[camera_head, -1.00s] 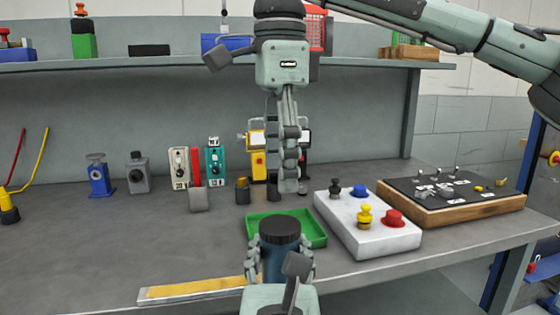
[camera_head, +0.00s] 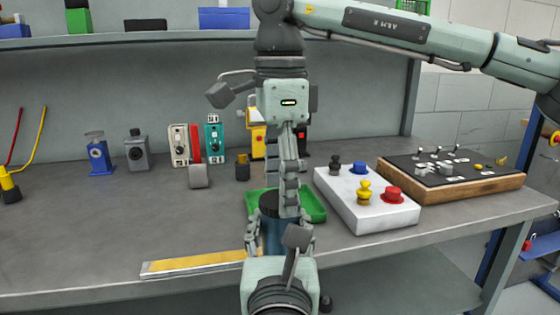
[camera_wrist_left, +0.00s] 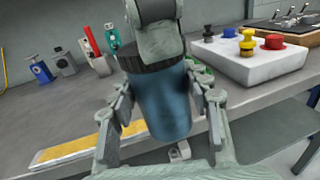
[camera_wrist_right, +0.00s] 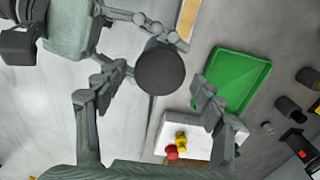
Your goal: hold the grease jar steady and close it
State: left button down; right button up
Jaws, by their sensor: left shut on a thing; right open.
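The grease jar is a blue cylinder (camera_wrist_left: 165,102) with a black lid (camera_wrist_left: 150,55) on its top. My left gripper (camera_head: 278,242) is shut on the jar's body and holds it upright in front of the bench edge. My right gripper (camera_head: 288,208) points down from above, open, with its fingers around the level of the lid. In the right wrist view the round lid (camera_wrist_right: 160,70) lies between the two spread fingers, with gaps visible on the sides. I cannot tell whether the lid is fully tightened.
A green tray (camera_head: 315,207) lies on the bench just behind the jar. A white box with coloured knobs (camera_head: 375,218) and a wooden-edged panel (camera_head: 470,193) stand to the right. A yellow strip (camera_head: 200,263) lies along the front edge. Several small devices stand behind.

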jog(key=shift+f, duration=0.35)
jog(key=shift+c, duration=0.5)
jog(key=c, duration=1.1)
jog(key=m, duration=0.8)
jog(key=o, duration=1.3)
